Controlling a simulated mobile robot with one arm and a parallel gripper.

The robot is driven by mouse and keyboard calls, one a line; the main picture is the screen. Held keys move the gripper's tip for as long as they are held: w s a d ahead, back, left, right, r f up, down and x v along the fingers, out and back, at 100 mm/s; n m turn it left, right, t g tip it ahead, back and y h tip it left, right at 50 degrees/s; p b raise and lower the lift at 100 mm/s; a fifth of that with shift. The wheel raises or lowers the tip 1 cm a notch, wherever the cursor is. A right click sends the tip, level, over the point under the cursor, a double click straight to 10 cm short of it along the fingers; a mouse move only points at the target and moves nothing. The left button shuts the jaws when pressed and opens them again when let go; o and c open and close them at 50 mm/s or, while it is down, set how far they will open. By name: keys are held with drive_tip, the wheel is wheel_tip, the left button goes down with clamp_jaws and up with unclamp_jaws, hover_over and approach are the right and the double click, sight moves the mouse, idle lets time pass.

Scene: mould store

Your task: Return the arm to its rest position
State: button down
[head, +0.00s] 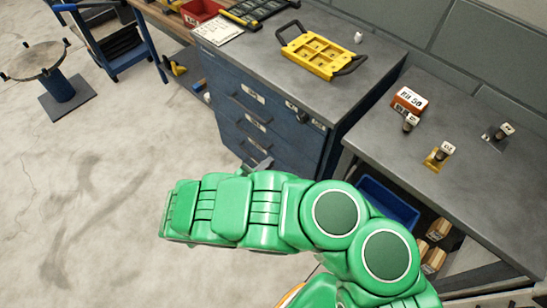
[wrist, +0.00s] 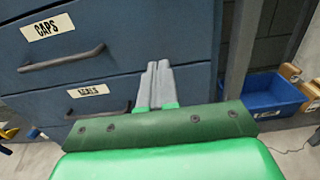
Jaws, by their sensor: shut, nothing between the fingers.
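My gripper (wrist: 158,68) shows in the wrist view with its two grey fingers together and nothing between them. It points at the front of the blue drawer cabinet (wrist: 120,25), near the right end of a lower drawer. I cannot tell whether the fingertips touch the cabinet. In the head view my green arm (head: 270,210) is bent and stretches left across the lower middle, in front of the same cabinet (head: 285,150). The arm's far end hides most of the gripper there.
A yellow mould tray (head: 321,53) with black handles sits on the cabinet top. The right bench (head: 440,190) holds an orange-brown box (head: 409,100) and small labelled pieces; a blue bin (head: 388,203) is below. Open floor (head: 100,180) lies left; a round stand (head: 55,75) and blue cart (head: 115,45) are farther back.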

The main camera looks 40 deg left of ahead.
drive_tip(key=shift+s, duration=0.5)
